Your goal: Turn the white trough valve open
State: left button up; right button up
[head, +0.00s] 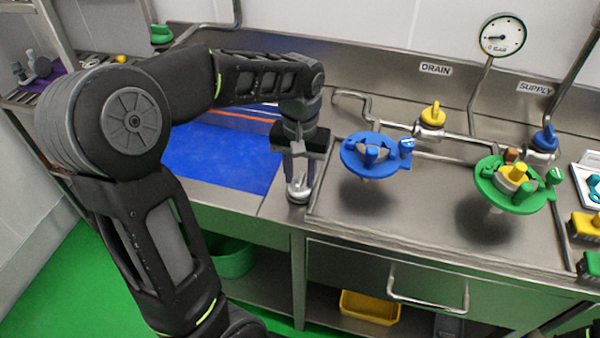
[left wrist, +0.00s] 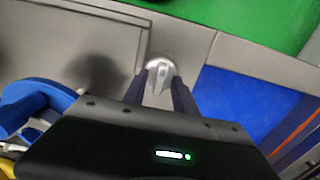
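The white trough valve (head: 298,190) is a small pale round knob on the front steel edge, between the blue mat and the steel panel. In the left wrist view the valve (left wrist: 161,68) shows a raised grip bar on a round base. My left gripper (head: 300,178) points down right over it. In the left wrist view the fingers of the left gripper (left wrist: 162,92) are apart, one on each side of the grip bar, with gaps visible. Whether a fingertip touches the valve cannot be told. My right gripper is not in view.
A blue handwheel (head: 362,168) and a green handwheel (head: 490,199) stand to the right. Yellow (head: 433,116) and blue (head: 545,138) valves sit on the pipes behind. The blue mat (head: 225,158) lies left. A drawer handle (head: 428,303) juts out below.

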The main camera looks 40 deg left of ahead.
aim_at(299, 179)
pick_arm(q)
notch_tip(299, 179, up, 8)
jog(key=shift+f, duration=0.1)
dwell(0.4)
jog(key=shift+s, duration=0.1)
dwell(0.4)
